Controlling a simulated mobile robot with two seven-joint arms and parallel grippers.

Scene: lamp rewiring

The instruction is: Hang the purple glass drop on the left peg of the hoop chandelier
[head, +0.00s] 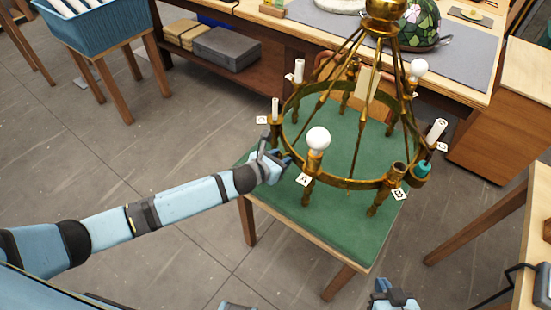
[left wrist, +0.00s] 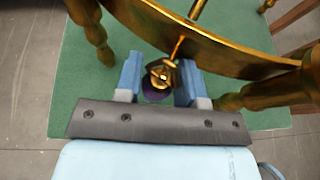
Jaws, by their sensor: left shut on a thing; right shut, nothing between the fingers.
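The brass hoop chandelier (head: 345,183) stands over a green-topped table. The drop is hidden in the head view. My right gripper (head: 393,298) is shut and empty at the bottom edge.
A teal piece (head: 424,169) is at the hoop's right. The green tabletop (head: 335,225) is clear in front.

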